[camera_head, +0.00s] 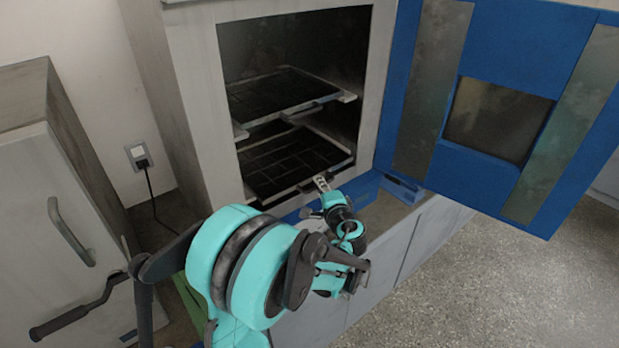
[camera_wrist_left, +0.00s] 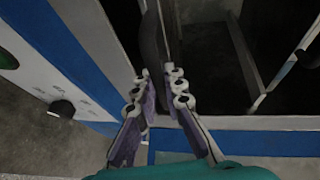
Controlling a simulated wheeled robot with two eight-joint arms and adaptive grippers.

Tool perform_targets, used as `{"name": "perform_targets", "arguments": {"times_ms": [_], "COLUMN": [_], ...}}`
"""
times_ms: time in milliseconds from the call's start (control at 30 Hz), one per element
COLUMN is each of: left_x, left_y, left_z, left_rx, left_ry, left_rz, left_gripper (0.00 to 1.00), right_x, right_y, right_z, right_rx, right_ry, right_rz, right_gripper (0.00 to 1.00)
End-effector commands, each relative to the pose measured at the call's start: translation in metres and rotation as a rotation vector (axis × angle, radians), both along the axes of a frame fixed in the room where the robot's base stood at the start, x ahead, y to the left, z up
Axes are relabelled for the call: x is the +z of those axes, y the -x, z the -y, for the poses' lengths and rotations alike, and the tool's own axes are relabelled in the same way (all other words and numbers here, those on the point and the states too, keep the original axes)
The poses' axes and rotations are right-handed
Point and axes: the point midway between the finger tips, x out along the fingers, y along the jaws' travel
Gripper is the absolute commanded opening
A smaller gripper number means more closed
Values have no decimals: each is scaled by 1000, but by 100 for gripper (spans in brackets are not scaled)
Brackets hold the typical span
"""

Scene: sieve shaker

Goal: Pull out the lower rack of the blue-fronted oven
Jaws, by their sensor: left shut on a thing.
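The blue-fronted oven (camera_head: 183,110) stands with its blue door (camera_head: 520,45) swung wide open to the right. Inside, the lower rack (camera_head: 285,160) is a dark grid with pale side rails, and its front edge is near the oven mouth. My left gripper (camera_head: 320,184) is at the front of this rack, shut on its dark handle. In the left wrist view the fingers (camera_wrist_left: 164,82) close around a dark curved bar, the handle (camera_wrist_left: 150,42). The fingertips partly hide the handle. My right gripper is not in view.
An upper rack (camera_head: 283,93) sits above the lower one. A grey cabinet (camera_head: 50,160) with a handle is at the left, near a wall socket (camera_head: 139,156) with a plugged cable. The oven rests on a bench (camera_head: 400,215). Open floor (camera_head: 480,290) lies at the right.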

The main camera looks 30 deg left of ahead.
Motion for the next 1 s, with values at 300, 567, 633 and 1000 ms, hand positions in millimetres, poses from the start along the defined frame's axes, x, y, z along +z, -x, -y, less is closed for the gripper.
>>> {"name": "perform_targets", "arguments": {"times_ms": [300, 567, 633, 1000], "left_x": [-1, -1, -1, -1], "left_y": [42, 72, 78, 95], "left_z": [105, 176, 190, 229], "left_rx": [-8, -6, -5, 0], "left_ry": [3, 2, 1, 2], "left_rz": [-1, 0, -1, -1], "left_gripper": [0, 0, 0, 0], "right_x": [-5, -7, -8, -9], "right_y": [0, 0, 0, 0], "right_z": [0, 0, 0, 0], "right_rx": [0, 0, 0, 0], "right_ry": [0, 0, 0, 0], "right_rz": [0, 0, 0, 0], "right_gripper": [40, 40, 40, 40]}}
